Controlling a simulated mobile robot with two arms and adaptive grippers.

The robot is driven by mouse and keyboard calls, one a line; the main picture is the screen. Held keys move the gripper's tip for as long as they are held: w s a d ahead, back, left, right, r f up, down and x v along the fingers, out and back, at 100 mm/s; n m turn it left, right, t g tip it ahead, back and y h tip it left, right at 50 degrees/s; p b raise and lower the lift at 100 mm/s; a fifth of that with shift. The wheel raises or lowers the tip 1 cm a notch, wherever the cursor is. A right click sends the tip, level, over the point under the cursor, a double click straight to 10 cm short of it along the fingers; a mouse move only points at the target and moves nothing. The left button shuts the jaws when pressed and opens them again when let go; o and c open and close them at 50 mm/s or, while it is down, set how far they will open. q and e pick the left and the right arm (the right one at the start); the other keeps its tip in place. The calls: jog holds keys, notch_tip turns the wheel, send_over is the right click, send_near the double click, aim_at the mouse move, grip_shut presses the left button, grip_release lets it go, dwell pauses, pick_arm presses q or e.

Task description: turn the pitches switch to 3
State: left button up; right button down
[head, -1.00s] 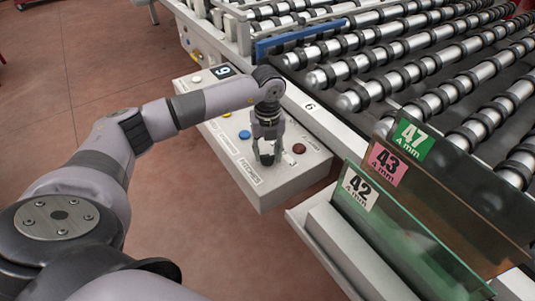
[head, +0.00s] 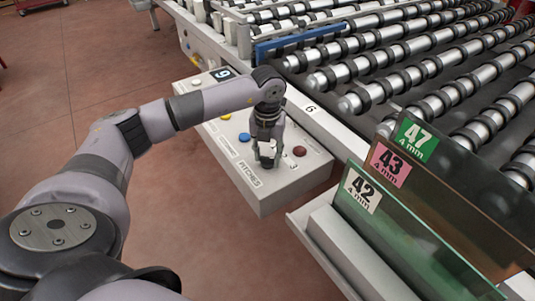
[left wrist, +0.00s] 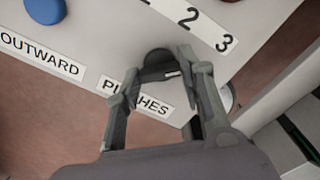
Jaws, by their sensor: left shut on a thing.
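The pitches switch, a dark rotary knob (left wrist: 157,64), sits on the light grey control panel (head: 290,184). In the left wrist view a small white mark shows on the knob's right side. The PITCHES label (head: 250,175) is partly hidden by a finger in the wrist view. My left gripper (head: 266,164) points down at the panel, shut on the knob, with one finger on each side. My right gripper is not in view.
A blue button (head: 244,136), a yellow button (head: 226,117) and a dark red button (head: 299,151) are close to the gripper. Glass sheets with number tags (head: 361,189) stand at the right. Roller conveyors (head: 400,75) lie behind. Open floor is left of the panel.

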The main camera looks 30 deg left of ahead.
aim_at(267, 157)
pick_arm(q)
jog(key=o, duration=1.1)
jog(key=shift+o, duration=0.2)
jog(key=shift+r, duration=0.1)
notch_tip(267, 157, up, 12)
dwell(0.3)
